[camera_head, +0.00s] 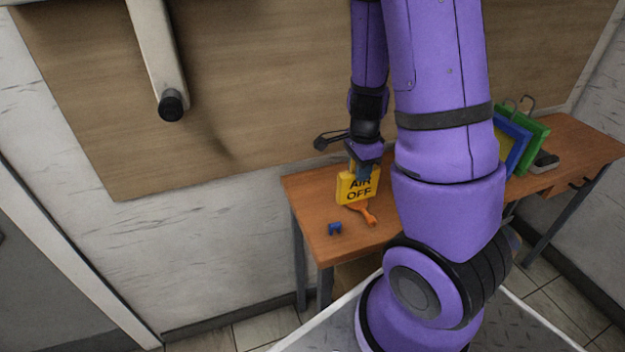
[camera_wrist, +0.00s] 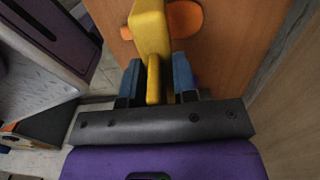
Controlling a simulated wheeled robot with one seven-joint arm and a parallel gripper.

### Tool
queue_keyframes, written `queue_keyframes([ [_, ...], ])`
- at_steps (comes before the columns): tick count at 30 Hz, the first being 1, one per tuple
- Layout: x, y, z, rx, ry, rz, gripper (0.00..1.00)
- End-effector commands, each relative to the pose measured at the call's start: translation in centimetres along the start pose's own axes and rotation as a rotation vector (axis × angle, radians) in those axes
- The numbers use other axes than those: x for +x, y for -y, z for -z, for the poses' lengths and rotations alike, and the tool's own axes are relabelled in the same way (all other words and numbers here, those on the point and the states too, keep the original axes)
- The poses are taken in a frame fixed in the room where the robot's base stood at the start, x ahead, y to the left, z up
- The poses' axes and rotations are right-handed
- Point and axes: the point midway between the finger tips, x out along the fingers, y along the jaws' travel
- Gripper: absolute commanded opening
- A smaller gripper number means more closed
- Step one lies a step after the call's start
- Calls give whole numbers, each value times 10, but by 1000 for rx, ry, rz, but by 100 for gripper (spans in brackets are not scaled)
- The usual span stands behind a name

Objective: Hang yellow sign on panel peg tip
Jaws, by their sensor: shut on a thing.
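The peg (camera_head: 170,106) is a dark round tip at the lower end of a pale bar on the brown wall panel (camera_head: 260,90), at the upper left, well apart from the sign.
An orange tool (camera_head: 366,214) and a small blue piece (camera_head: 335,229) lie on the wooden table (camera_head: 300,200). Blue and green folders (camera_head: 528,140) stand at its right end. The space before the panel between peg and arm is clear.

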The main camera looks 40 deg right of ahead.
Motion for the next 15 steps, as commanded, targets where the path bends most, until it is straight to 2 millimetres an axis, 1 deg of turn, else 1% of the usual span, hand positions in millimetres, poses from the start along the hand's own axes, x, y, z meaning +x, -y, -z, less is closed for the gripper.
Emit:
queue_keyframes([
  [2, 1, 9, -4, -4, -1, -1, 0],
  [5, 4, 27, -14, -7, -2, 0, 0],
  [15, 11, 96, -48, -5, -1, 0, 0],
])
